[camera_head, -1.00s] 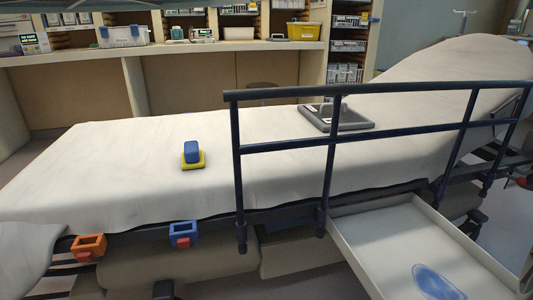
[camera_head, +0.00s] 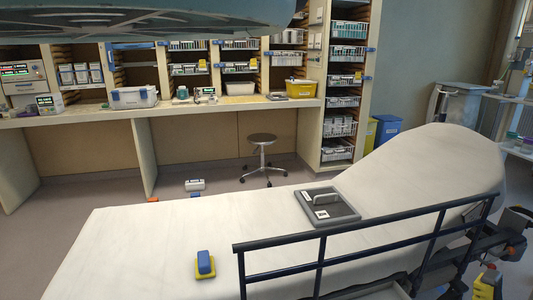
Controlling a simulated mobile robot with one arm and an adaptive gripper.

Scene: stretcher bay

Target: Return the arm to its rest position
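My arm and my gripper do not show in the head view. The stretcher (camera_head: 135,250), covered in a white sheet, fills the lower part of the view, with its raised backrest at the right. A blue block on a yellow base (camera_head: 205,264) sits on the sheet near the lower middle. A grey tray-like board with a handle (camera_head: 327,207) lies on the sheet farther back.
A dark blue side rail (camera_head: 365,237) runs along the stretcher's near right side. A wheeled stool (camera_head: 263,160) stands behind it, before the counter (camera_head: 200,108). A small white box (camera_head: 194,185) is on the floor. Open floor lies at the left (camera_head: 60,215).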

